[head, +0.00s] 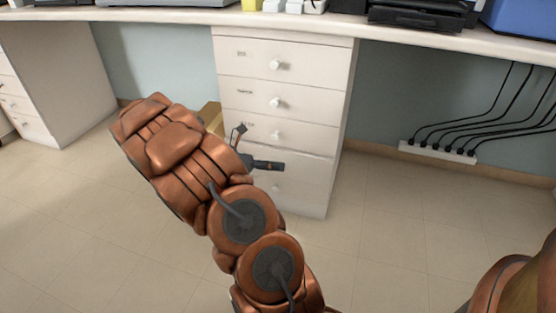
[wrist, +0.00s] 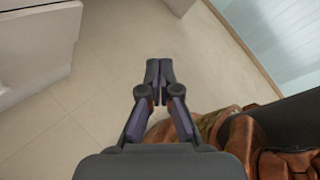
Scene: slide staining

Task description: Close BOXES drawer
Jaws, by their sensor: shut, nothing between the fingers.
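A white drawer unit (head: 296,47) stands under the counter in the head view, with several stacked fronts and round knobs. Small labels sit left of the knobs, too small to read, so I cannot tell which is BOXES. The upper fronts look flush. My gripper (wrist: 159,70) is shut and empty over the floor in the wrist view. A white cabinet face (wrist: 45,50) is at its left, apart from the fingertips. In the head view a dark gripper part shows before the lower drawers.
A tan box (head: 211,114) is partly hidden behind my arm, left of the drawer unit. A white power strip (head: 437,152) with several black cables lies at the right wall. Another white drawer cabinet (head: 62,80) stands at the left. The tiled floor at front right is mostly clear.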

